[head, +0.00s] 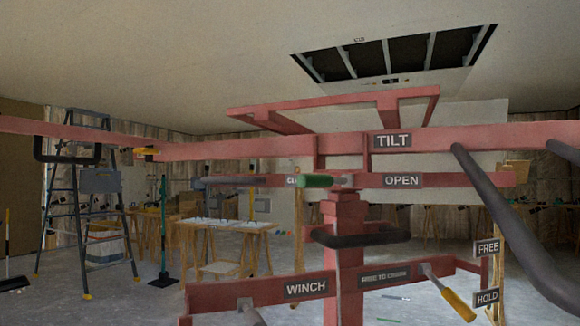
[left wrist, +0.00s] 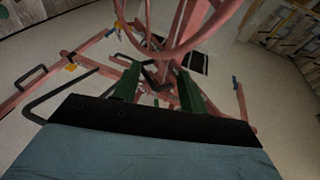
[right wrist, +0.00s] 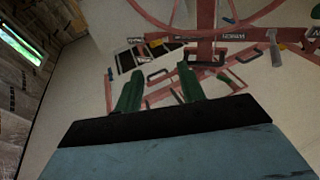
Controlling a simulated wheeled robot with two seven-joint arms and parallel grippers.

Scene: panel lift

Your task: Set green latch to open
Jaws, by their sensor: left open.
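The green latch (head: 315,181) is a short green grip on a red cross rail in the head view. It lies level, pointing left from a metal pivot, over a plate of which only "CL" (head: 291,181) shows. The OPEN plate (head: 403,181) is on the rail to the right of the pivot. My left gripper (left wrist: 158,70) shows in the left wrist view with its green fingers apart and nothing between them in grip. My right gripper (right wrist: 160,68) shows in the right wrist view, also with fingers apart and empty. Neither gripper shows in the head view.
A black loop handle (head: 360,239) sits below the latch on the red frame. Long grey bars (head: 515,235) cross the right side. A yellow-handled lever (head: 452,298) is at the lower right, near the FREE (head: 487,247) and HOLD plates. A stepladder (head: 75,205) stands at the left.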

